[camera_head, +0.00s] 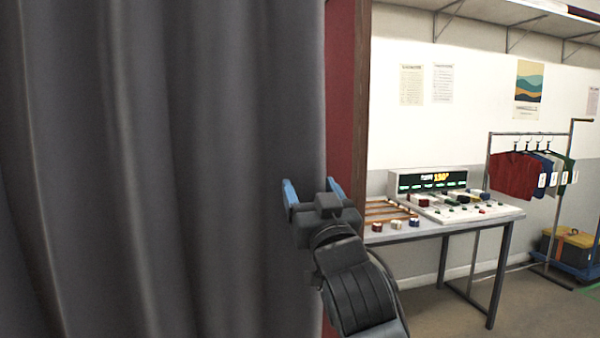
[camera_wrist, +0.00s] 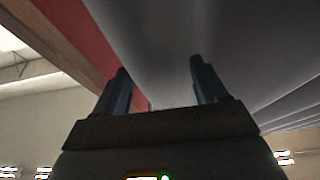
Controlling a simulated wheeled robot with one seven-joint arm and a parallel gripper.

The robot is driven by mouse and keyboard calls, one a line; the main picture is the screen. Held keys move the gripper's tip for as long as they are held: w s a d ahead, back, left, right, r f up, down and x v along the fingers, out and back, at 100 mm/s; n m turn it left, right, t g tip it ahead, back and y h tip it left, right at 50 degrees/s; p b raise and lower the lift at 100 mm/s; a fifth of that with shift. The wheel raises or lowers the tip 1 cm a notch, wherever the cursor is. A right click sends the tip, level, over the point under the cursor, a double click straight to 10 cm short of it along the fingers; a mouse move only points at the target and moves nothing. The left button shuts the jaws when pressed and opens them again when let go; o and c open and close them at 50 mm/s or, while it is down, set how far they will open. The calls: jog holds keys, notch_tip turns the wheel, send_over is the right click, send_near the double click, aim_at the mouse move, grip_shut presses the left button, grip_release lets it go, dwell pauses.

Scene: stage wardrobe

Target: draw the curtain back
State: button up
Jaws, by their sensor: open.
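The grey curtain (camera_head: 160,150) hangs in folds and fills the left half of the head view, ending at a straight right edge. My gripper (camera_head: 310,187) has blue fingers and stands near that edge, at about mid-height of the view. In the wrist view my gripper (camera_wrist: 158,85) has its two fingers spread apart, with nothing visible held between them. The curtain (camera_wrist: 190,40) shows beyond and above the fingers there. I cannot tell whether the fingers touch the cloth.
A red panel with a wooden post (camera_head: 361,100) stands just right of the curtain edge. Beyond it are a table (camera_head: 450,226) with a lit display (camera_head: 428,181) and small blocks, and a rack (camera_head: 530,134) of small garments. Some floor (camera_head: 420,305) is clear.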

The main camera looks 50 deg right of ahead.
aim_at(307, 184)
jog(key=shift+p+x, duration=0.65)
jog(key=shift+x, duration=1.7)
grip_shut()
